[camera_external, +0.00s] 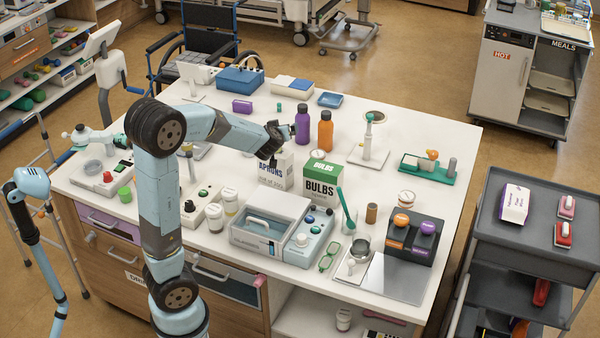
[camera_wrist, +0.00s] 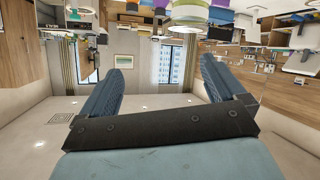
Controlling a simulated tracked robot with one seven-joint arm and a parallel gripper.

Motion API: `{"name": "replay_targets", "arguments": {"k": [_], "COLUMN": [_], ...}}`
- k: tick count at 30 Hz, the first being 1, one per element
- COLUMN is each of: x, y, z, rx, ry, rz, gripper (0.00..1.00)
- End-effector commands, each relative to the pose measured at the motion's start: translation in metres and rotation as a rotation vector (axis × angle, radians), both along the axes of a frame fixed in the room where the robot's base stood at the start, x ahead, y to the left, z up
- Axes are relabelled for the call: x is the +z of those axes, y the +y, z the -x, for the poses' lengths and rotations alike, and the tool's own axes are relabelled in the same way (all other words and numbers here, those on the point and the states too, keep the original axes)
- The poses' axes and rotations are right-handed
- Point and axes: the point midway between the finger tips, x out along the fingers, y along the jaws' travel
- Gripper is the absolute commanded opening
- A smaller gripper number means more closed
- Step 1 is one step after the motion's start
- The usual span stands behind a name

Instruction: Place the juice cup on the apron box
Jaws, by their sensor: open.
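My gripper (camera_external: 273,150) is open and empty, just above the white apron box (camera_external: 276,171) marked "APRONS". In the wrist view its two spread fingers (camera_wrist: 162,64) have nothing between them. A small round cup with a pale rim and orange top (camera_external: 318,154) shows at the back edge of the green-topped bulbs box (camera_external: 321,181). I cannot tell whether it stands on that box or behind it, or whether it is the juice cup. A round pale and green cup-like thing (camera_wrist: 190,14) shows beyond the fingertips at the top of the wrist view.
A purple bottle (camera_external: 302,123) and an orange bottle (camera_external: 325,130) stand behind the boxes. The right rear table is partly clear.

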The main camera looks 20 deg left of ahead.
Motion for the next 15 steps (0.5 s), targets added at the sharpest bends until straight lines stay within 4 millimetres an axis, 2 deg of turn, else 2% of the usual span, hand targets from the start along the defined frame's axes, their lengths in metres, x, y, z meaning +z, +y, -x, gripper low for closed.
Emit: {"name": "replay_targets", "arguments": {"k": [1,3,8,15], "x": [0.012,0.023,0.043,0.052], "y": [0.002,-0.001,-0.005,-0.001], "z": [0.009,0.024,0.068,0.157], "rx": [-0.053,-0.135,-0.303,-0.485], "ry": [-0.001,0.01,0.059,0.203], "rz": [0.035,0.072,0.125,0.116], "gripper": [0.97,0.97,0.97,0.97]}}
